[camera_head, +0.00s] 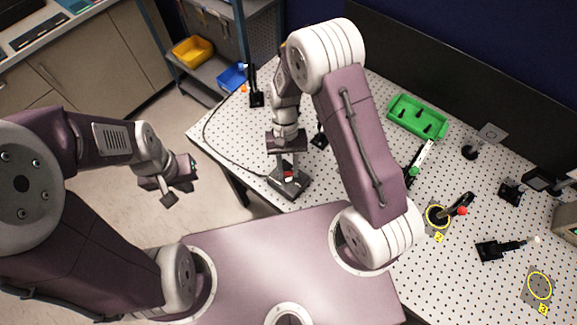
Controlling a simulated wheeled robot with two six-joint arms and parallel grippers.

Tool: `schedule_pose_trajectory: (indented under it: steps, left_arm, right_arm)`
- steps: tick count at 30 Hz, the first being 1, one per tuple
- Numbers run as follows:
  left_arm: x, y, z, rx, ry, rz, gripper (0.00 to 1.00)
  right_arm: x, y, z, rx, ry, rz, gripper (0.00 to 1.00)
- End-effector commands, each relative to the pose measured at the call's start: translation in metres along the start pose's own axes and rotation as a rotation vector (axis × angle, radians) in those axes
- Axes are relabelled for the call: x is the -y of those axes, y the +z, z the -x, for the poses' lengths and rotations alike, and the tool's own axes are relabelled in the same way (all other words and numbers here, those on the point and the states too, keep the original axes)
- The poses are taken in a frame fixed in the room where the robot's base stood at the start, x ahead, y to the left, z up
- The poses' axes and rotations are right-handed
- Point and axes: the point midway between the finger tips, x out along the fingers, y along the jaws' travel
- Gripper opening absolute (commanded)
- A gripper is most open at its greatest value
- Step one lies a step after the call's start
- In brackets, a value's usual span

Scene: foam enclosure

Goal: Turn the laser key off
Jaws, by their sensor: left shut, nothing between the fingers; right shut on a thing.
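The laser key unit is a small dark box (296,190) on the near left edge of the perforated table, with a spot of red on its top. My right gripper (287,172) points down onto the top of this box and is shut on the key, which is mostly hidden by the fingers. I cannot tell the key's angle. My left gripper (174,192) is shut and empty, held over the floor to the left of the table, well apart from the box.
The perforated table (385,150) carries a green tray (418,117), a post with a red knob (462,210), yellow rings (540,285) and several black mounts. A dark cable runs from the box along the table's left side. A shelf with a yellow bin (193,51) stands behind.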

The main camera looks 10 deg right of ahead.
Motion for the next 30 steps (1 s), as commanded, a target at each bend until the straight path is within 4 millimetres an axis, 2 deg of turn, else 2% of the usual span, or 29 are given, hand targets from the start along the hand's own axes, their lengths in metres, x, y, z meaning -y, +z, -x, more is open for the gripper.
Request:
schedule_pose_trajectory:
  steps: [18,30]
  left_arm:
    - [0.0,-0.001,0.014,0.0,0.0,0.0,0.0]
    - [0.0,-0.002,0.017,0.0,0.0,0.0,0.0]
  right_arm:
    - [0.004,0.001,0.0,0.0,0.212,0.512,0.0]
    - [0.005,0.001,0.0,-0.002,0.289,0.7,0.0]
